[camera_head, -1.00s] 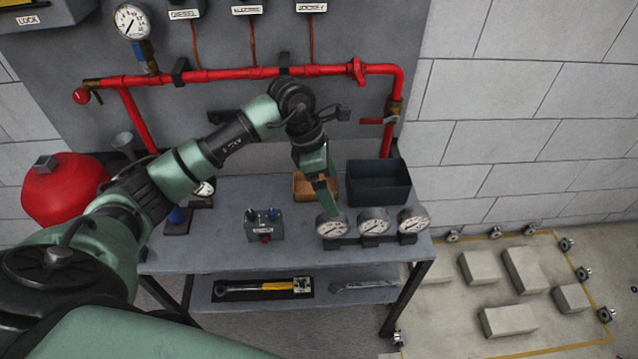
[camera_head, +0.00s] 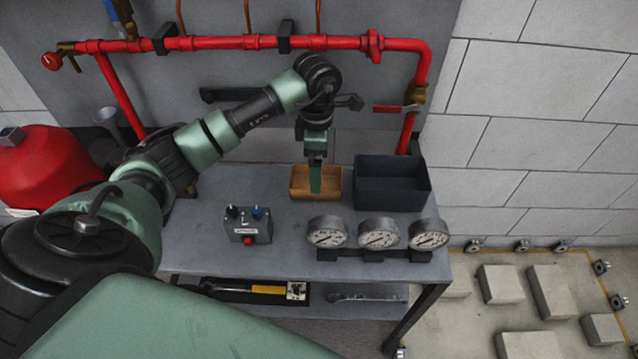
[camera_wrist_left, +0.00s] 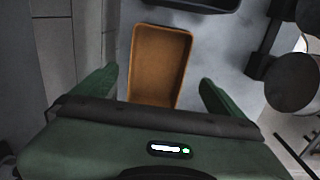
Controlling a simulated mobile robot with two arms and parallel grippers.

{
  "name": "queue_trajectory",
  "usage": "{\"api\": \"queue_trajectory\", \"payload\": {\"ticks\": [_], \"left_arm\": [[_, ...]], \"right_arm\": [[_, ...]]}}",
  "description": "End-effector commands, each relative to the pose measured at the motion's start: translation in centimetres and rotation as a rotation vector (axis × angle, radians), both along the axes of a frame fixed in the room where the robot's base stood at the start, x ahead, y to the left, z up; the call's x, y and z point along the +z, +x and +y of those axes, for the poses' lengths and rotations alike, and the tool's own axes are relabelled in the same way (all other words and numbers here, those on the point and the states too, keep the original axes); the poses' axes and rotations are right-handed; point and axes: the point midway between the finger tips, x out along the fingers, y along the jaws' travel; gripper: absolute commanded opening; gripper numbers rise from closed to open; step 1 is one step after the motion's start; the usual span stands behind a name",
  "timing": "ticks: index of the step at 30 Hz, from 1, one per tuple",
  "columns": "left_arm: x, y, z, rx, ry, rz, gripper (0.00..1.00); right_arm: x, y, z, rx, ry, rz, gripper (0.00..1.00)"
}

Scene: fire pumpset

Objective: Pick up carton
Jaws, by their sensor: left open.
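The carton is an open, shallow orange-brown box (camera_head: 302,180) on the grey workbench, left of a dark bin. In the left wrist view the carton (camera_wrist_left: 158,62) lies ahead between the two green fingers, which are spread wider than it. My left gripper (camera_head: 316,186) is open and points down; in the head view it overlaps part of the carton. In the left wrist view my left gripper (camera_wrist_left: 158,85) holds nothing. Contact with the carton cannot be told. My right gripper is not in view.
The dark open bin (camera_head: 393,183) stands close to the carton's right. Several gauges (camera_head: 378,233) line the bench's front right. A grey control box (camera_head: 248,226) stands left of them. A red pipe (camera_head: 210,43) runs along the wall behind. The bench between control box and carton is clear.

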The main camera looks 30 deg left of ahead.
Motion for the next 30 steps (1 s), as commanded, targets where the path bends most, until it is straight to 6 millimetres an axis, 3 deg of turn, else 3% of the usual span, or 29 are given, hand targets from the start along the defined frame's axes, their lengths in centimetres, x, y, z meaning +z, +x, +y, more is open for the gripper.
{"api": "queue_trajectory", "payload": {"ticks": [12, 21, 23, 27, 30], "left_arm": [[-5.3, 0.4, 0.4, 0.001, -0.002, 0.001, 1.0], [-6.0, 0.5, 0.5, -0.001, 0.0, -0.001, 1.0], [-6.0, 0.5, 0.5, -0.001, 0.0, -0.001, 0.86], [-6.0, 0.5, 0.5, -0.001, -0.001, -0.001, 0.47], [-5.9, 0.5, 0.5, 0.0, -0.001, -0.002, 0.24]], "right_arm": [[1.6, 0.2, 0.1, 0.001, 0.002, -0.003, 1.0], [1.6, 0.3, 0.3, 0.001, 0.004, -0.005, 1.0], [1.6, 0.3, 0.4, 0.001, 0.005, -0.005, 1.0], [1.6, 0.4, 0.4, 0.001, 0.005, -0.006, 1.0], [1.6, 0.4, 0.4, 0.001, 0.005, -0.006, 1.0]]}}
